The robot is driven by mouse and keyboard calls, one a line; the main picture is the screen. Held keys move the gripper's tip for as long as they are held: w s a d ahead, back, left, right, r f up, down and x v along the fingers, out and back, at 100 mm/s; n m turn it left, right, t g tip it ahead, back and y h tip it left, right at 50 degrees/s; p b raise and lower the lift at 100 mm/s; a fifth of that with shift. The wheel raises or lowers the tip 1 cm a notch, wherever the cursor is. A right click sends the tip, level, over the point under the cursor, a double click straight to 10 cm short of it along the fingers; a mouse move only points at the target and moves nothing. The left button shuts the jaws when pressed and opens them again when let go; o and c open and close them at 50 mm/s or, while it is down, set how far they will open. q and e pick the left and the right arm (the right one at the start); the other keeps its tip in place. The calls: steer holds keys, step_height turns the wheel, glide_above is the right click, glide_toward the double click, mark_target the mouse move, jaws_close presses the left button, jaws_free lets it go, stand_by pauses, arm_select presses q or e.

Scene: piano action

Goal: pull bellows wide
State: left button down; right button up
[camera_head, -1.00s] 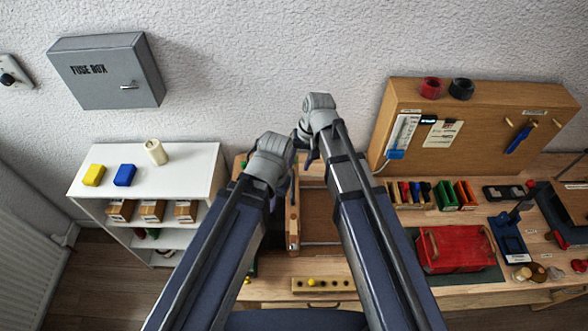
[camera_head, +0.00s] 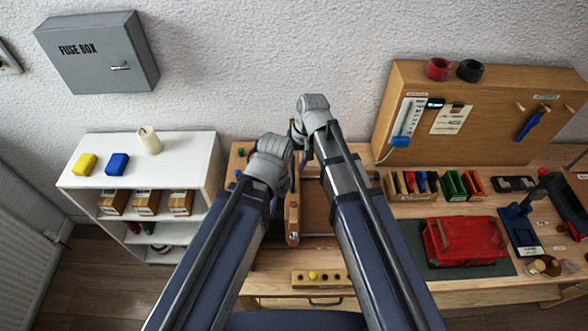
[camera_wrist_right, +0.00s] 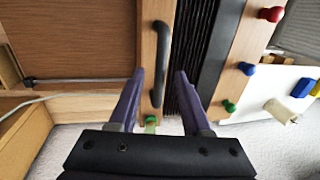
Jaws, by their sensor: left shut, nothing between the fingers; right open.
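The bellows (camera_wrist_right: 191,45) shows as black pleats in the right wrist view, between two pale wooden boards. The handle board (camera_wrist_right: 149,35) carries a black bar handle (camera_wrist_right: 160,62); the other board (camera_wrist_right: 236,62) has red, blue and green knobs. My right gripper (camera_wrist_right: 158,98) is open, its fingers on either side of the handle's lower end; I cannot tell if they touch it. In the head view my right gripper (camera_head: 303,152) is above the bench, and the arms hide most of the bellows. My left gripper (camera_head: 285,186) is shut and empty, close beside it.
A red box (camera_head: 462,242) and small bins (camera_head: 455,186) are to the right; a white shelf (camera_head: 195,145) is to the left.

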steer(key=shift+f, duration=0.1)
jaws_close()
stand_by(0.3)
stand_by(1.1)
